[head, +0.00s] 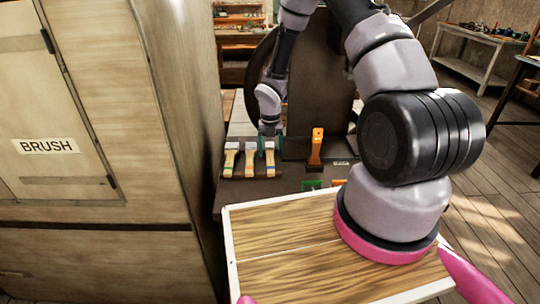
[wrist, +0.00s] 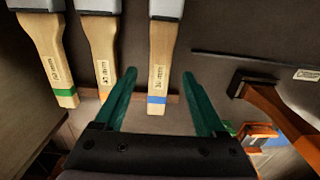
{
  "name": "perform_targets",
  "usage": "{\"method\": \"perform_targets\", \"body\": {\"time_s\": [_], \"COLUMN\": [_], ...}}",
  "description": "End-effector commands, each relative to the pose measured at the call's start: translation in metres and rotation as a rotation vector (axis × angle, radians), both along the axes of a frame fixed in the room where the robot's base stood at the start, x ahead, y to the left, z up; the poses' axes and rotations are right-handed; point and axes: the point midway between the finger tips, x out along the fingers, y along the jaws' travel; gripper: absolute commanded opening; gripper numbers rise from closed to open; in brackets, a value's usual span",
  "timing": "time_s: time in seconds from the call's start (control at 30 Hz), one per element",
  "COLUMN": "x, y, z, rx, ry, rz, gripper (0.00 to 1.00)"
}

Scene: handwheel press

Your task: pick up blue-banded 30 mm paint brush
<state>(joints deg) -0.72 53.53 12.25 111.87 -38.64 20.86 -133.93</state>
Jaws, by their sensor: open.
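The blue-banded 30 mm paint brush (wrist: 161,55) has a pale wooden handle with a blue band near its end. In the wrist view its handle points toward me, between the two green fingers of my gripper (wrist: 160,74). My gripper is open, with a gap on each side of the handle. In the head view the brush (head: 270,161) is the rightmost of three in a row, and my gripper (head: 270,140) is over it, partly hiding its head.
An orange-banded brush (wrist: 104,55) and a green-banded brush (wrist: 49,55) lie to its left. An orange-handled tool (head: 316,150) stands to the right on the dark bench. A tall wooden cabinet (head: 100,110) labelled BRUSH stands close on the left.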

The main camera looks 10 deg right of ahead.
Motion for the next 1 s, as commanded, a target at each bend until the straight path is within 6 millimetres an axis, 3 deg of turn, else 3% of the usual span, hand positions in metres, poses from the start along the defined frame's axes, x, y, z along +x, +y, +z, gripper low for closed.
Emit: {"method": "perform_targets", "body": {"time_s": [0.17, 0.43, 0.47, 0.63, 1.0], "x": [-0.001, 0.000, 0.000, 0.000, 0.000], "y": [0.001, 0.000, 0.000, 0.000, 0.000], "z": [-0.023, -0.026, -0.026, -0.026, -0.018], "rx": [-0.002, -0.001, -0.001, -0.001, 0.000], "ry": [0.002, -0.001, -0.001, 0.000, -0.001], "rz": [0.000, -0.001, -0.001, -0.001, -0.002], "gripper": [0.72, 0.72, 0.65, 0.00, 0.00]}}
